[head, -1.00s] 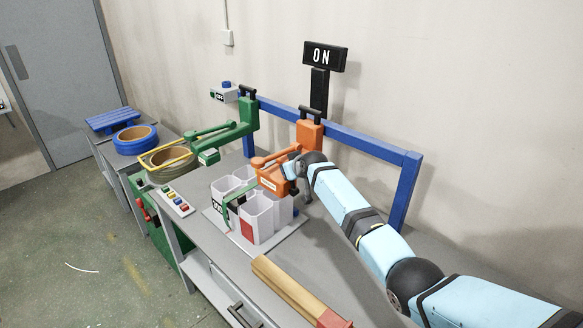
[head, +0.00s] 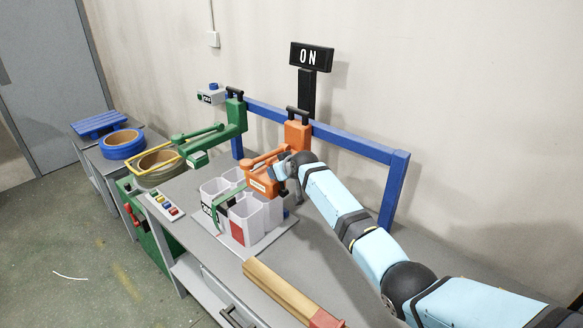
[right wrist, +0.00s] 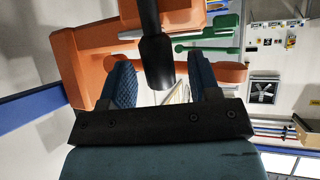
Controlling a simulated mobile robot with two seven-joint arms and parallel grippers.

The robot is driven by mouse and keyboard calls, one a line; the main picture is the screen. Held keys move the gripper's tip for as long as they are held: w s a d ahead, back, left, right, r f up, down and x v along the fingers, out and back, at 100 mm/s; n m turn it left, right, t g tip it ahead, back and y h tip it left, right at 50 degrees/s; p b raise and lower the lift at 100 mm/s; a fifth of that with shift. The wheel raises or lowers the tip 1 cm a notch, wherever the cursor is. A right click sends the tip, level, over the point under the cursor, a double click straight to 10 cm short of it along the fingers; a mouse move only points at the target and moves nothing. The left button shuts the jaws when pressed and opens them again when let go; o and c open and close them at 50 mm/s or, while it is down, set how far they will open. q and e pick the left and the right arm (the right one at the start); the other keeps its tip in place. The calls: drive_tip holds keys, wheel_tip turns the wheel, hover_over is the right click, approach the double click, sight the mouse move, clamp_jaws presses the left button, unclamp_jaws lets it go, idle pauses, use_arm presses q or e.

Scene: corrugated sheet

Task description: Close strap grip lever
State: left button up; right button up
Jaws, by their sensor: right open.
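An orange strapping tool (head: 262,184) hangs over the white bins, with an orange lever (head: 268,156) along its top. My right gripper (head: 281,171) is at the right end of this tool in the head view. In the right wrist view, the right gripper (right wrist: 162,80) has its two blue fingers apart. A black cylindrical handle (right wrist: 157,62) lies between them, without clear contact on either side. The orange tool (right wrist: 95,65) and an orange bar (right wrist: 222,73) show behind the fingers. A green strap (head: 220,207) lies over the white bins (head: 246,212). My left gripper is in neither view.
A second, green tool (head: 213,137) hangs to the left of the orange one. A blue frame (head: 350,145) runs behind both, with a lit ON sign (head: 311,57) above. A wooden bar with a red end (head: 285,290) lies at the bench front.

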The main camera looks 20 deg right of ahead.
use_arm(q)
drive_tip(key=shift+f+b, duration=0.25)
drive_tip(key=shift+b, duration=0.05)
use_arm(e)
drive_tip(key=v, duration=1.2)
drive_tip(key=shift+s+r, duration=0.15)
drive_tip(key=shift+d, duration=0.1)
drive_tip(key=shift+c, duration=0.4)
